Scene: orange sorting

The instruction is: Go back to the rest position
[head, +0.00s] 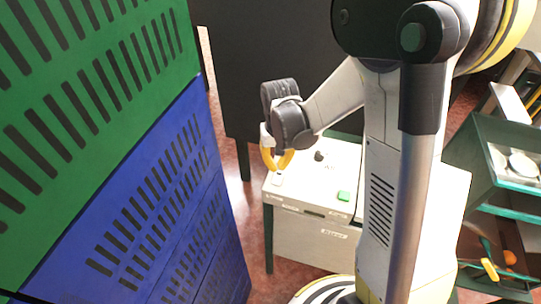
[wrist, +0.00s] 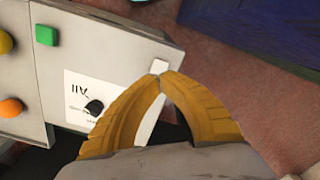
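My gripper (head: 277,165) hangs at the end of my arm above the left part of a pale control box in the head view. Its two yellow curved fingers also show in the wrist view (wrist: 160,74), where their tips meet. I see nothing clearly held between them. A small white part (wrist: 160,65) shows just beyond the tips and through the gap between the fingers; I cannot tell whether the tips touch it. The control box (wrist: 112,62) has a green button (wrist: 47,35), a black knob (wrist: 94,107) and orange and yellow round parts.
A green crate (head: 90,75) above a blue crate (head: 165,190) fills the left side. A dark panel (head: 240,60) stands behind my gripper. A teal shelf (head: 480,150) stands at right, with an orange round thing (head: 510,257) low down. Reddish floor shows between crates and box.

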